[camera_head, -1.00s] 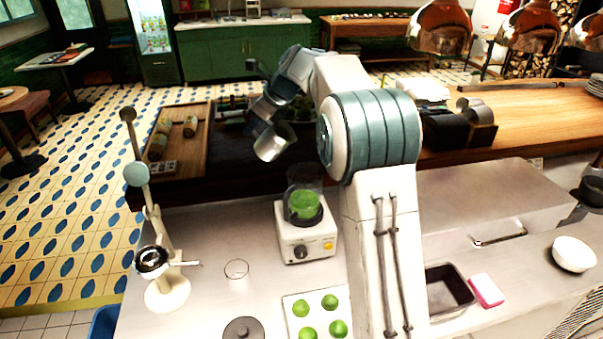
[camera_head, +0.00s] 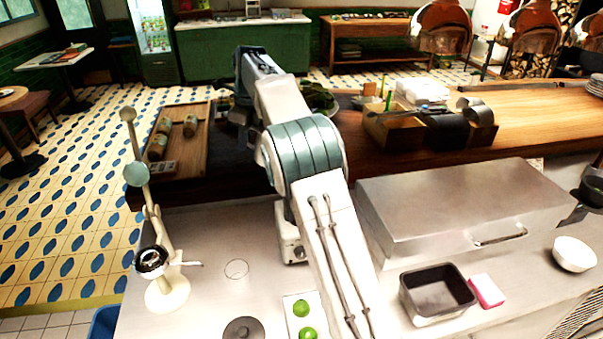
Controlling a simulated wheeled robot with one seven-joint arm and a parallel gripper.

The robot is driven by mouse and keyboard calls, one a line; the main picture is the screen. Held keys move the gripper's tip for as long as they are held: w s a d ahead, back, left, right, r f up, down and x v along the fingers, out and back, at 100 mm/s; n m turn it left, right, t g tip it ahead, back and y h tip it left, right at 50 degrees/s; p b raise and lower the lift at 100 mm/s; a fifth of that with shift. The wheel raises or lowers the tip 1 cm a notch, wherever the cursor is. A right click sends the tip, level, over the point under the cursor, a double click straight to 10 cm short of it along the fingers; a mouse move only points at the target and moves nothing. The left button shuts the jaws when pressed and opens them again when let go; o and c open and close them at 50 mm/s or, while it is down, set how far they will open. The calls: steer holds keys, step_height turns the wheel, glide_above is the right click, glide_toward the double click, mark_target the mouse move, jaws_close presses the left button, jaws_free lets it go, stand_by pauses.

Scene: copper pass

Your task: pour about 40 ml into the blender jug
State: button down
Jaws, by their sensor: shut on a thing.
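The blender base (camera_head: 287,238) shows only as a pale strip at the left edge of my arm. Its jug, with green contents a second ago, is now hidden behind my arm. A dark part of my gripper (camera_head: 239,114) shows left of my arm, over the dark counter area; its fingertips are hidden. The metal cup it held a second ago is also hidden, so I cannot see its tilt or where it stands relative to the jug.
A clear glass (camera_head: 237,269) stands left of the blender. A tray (camera_head: 290,312) with green fruit and a dark round lid (camera_head: 243,330) are in front. A white juicer press (camera_head: 165,285) stands at left. A black pan (camera_head: 437,295), pink sponge (camera_head: 487,290) and white bowl (camera_head: 574,254) are at right.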

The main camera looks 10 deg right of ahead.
step_height(320, 180, down, 9)
steer(key=g+h, duration=0.1)
steer(key=shift+f+h, duration=0.2)
steer(key=shift+h, duration=0.2)
stand_by(0.6)
